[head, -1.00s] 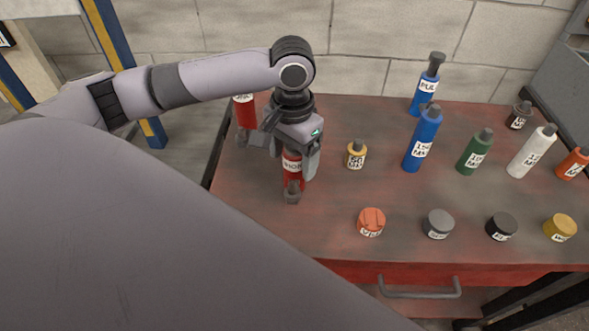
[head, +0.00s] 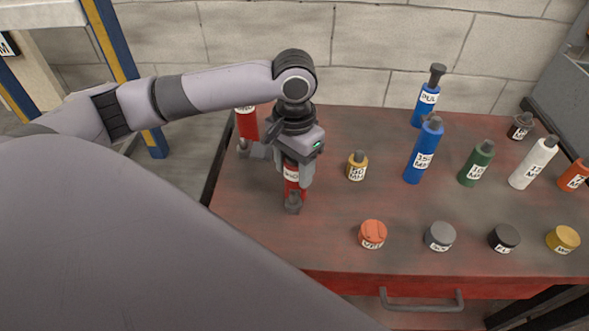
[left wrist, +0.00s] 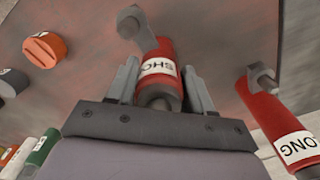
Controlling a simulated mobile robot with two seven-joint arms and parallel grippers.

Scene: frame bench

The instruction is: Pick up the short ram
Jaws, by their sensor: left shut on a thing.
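The short ram (head: 293,190) is a red cylinder with a white label and a grey eye at its lower end. It stands near the left side of the red bench top. My left gripper (head: 289,168) is shut on it from above, with a finger on each side. In the left wrist view the short ram (left wrist: 162,48) lies between the two fingers (left wrist: 167,82), its label partly readable as "SHO". Its upper end is hidden by the gripper in the head view. I cannot tell if it is clear of the bench. My right gripper is not in view.
A longer red ram (head: 247,125) stands close behind and left of my gripper; it also shows in the left wrist view (left wrist: 265,105). An orange tub (head: 372,234) is at the front. Several bottles and tubs fill the right side.

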